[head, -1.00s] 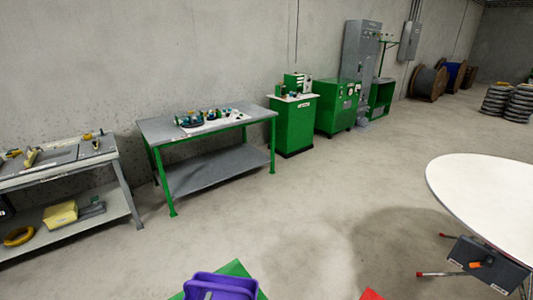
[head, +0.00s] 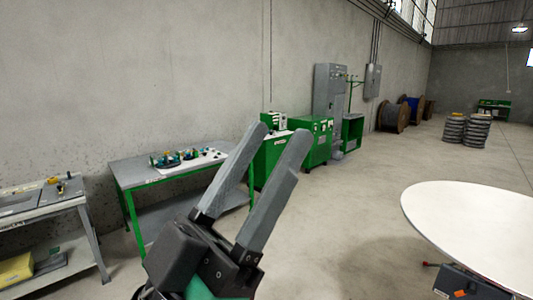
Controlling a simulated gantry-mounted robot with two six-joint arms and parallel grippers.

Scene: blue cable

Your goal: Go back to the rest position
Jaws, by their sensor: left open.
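My left gripper (head: 276,145) rises from the bottom middle of the head view. Its two long grey fingers point up and to the right, with a clear gap between them. It is open, and nothing shows between the fingers. It appears in front of the green-legged workbench and the green cabinets, apart from them as far as I can tell. My right gripper is not in view. No blue cable shows close to the gripper.
A round white table (head: 480,230) stands at the right. A green-legged workbench (head: 135,172) with small parts and a grey bench (head: 40,205) stand along the left wall. Green cabinets (head: 317,143) and cable reels (head: 393,117) stand farther back. The floor (head: 350,215) between is open.

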